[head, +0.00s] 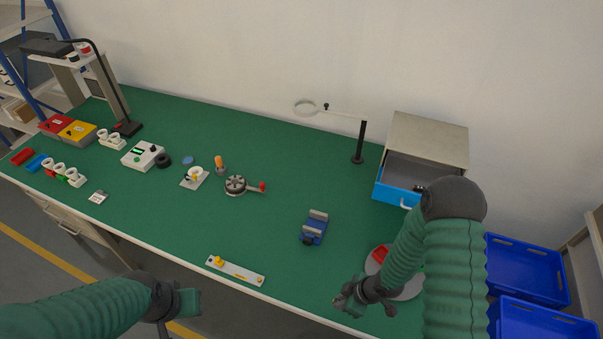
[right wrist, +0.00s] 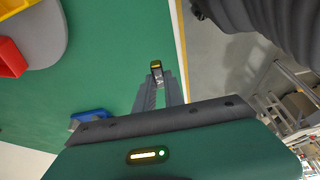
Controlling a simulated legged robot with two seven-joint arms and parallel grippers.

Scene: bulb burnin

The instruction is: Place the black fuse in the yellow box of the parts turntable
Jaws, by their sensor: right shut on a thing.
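My right gripper (head: 352,300) is above the table's front right part, left of the parts turntable. In the right wrist view its fingers (right wrist: 158,82) are shut on a small black piece with a yellow band, the black fuse (right wrist: 156,66), at the fingertips. The grey parts turntable (right wrist: 48,42) shows at the left there, with a red box (right wrist: 12,58) and the corner of the yellow box (right wrist: 10,6). In the head view my right arm hides much of the turntable (head: 408,291). My left gripper (head: 188,303) is off the table's front edge; its finger opening is unclear.
A blue vise (head: 314,229) stands left of the turntable. A grey cabinet (head: 430,142) with an open blue drawer (head: 393,194) is behind it. A white strip (head: 236,271) lies near the front edge. Blue crates (head: 527,270) stand off the table's right side.

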